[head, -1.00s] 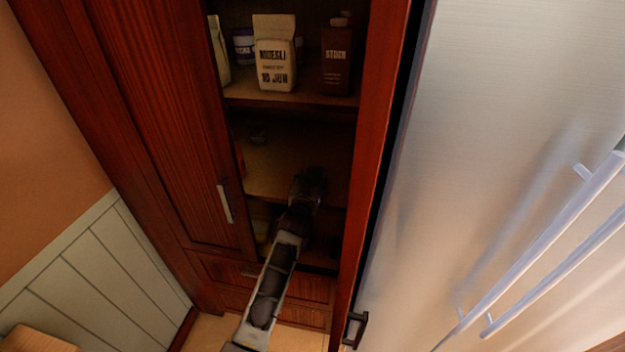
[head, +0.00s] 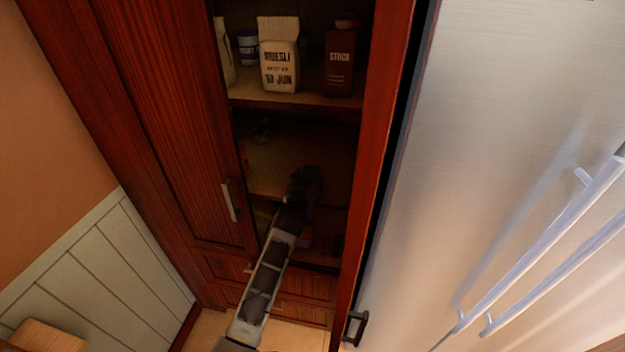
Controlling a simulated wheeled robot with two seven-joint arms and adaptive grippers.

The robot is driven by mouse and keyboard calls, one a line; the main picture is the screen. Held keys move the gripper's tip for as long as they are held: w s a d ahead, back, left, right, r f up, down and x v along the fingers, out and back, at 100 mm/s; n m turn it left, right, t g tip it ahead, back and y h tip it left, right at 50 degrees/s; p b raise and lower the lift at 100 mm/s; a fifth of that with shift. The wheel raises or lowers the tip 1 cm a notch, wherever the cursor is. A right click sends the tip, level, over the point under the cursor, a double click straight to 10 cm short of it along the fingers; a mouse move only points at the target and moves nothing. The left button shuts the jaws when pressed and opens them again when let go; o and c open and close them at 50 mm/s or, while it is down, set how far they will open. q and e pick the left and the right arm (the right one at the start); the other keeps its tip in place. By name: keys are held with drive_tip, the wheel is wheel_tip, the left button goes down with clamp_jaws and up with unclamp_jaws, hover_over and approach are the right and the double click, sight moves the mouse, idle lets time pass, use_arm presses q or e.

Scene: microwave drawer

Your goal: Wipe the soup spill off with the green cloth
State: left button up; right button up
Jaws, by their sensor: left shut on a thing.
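My left gripper (head: 307,183) reaches into the open wooden cupboard, in front of its middle shelf (head: 285,165). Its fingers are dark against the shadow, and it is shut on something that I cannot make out. I cannot identify the green cloth or the soup spill in this view. My right gripper is not in view.
A muesli bag (head: 279,55) and a brown stock bottle (head: 340,60) stand on the upper shelf. The cupboard's left door (head: 165,110) is shut. A steel fridge (head: 500,130) stands at the right. Dim items sit on the lower shelf.

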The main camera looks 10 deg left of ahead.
sight(285, 184)
use_arm(q)
drive_tip(key=shift+a, duration=0.45)
drive_tip(key=shift+a, duration=0.15)
drive_tip(key=shift+a+f, duration=0.15)
drive_tip(key=shift+a, duration=1.45)
drive_tip(key=shift+a, duration=0.15)
drive_tip(key=shift+w+a+f, duration=0.1)
drive_tip(key=shift+a+f, duration=0.05)
drive_tip(key=shift+a, duration=1.45)
drive_tip(key=shift+r, duration=3.1)
drive_tip(key=shift+r, duration=0.1)
